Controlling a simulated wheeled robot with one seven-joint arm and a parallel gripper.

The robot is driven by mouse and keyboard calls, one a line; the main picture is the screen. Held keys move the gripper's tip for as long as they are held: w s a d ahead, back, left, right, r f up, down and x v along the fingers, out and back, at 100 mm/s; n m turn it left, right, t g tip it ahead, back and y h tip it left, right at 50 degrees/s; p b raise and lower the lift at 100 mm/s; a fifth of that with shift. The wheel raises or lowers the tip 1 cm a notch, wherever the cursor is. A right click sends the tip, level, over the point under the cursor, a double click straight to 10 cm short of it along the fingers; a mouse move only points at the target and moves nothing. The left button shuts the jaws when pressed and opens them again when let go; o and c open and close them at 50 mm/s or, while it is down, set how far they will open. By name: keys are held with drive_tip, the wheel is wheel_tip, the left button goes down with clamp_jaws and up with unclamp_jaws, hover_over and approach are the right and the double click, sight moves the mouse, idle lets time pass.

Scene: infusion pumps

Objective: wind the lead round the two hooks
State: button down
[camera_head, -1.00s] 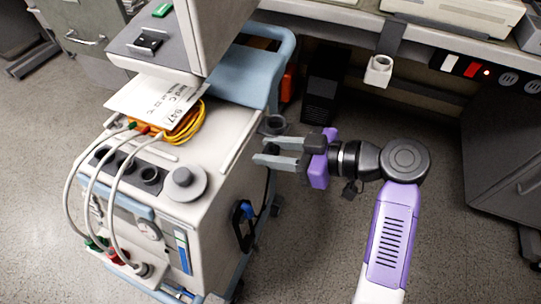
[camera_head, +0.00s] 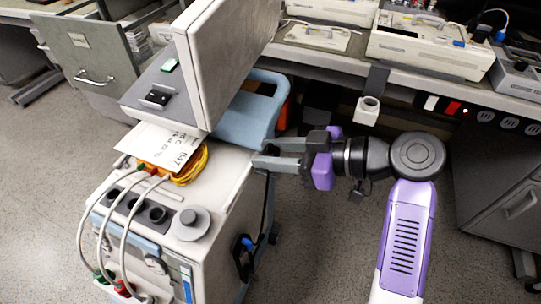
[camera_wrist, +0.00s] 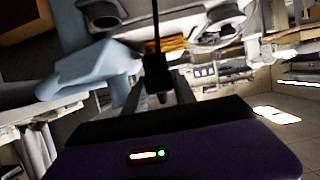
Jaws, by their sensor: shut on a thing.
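My gripper (camera_head: 262,156) is at the rear right top corner of the pump cart (camera_head: 228,200), fingers pointing left. In the wrist view, the fingers (camera_wrist: 158,90) are shut on a small dark piece, which seems to be the end of the lead (camera_wrist: 156,30); the thin black lead runs up from it. In the head view, the black lead (camera_head: 267,205) hangs down the cart's right side to a dark loop with a blue part (camera_head: 245,243). This may be at one hook. I cannot make out two separate hooks; the gripper covers the corner.
A grey monitor housing (camera_head: 225,60) and a blue handle (camera_head: 248,115) rise behind the cart top. Yellow cable (camera_head: 195,170) and a label card (camera_head: 170,146) lie on it. A bench (camera_head: 340,62) with devices stands behind. Floor right of the cart is clear.

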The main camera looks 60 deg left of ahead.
drive_tip(key=w+a+b, duration=0.3)
drive_tip(key=a+b, duration=0.2)
drive_tip(key=shift+w+a, duration=0.15)
drive_tip(key=shift+w, duration=0.1)
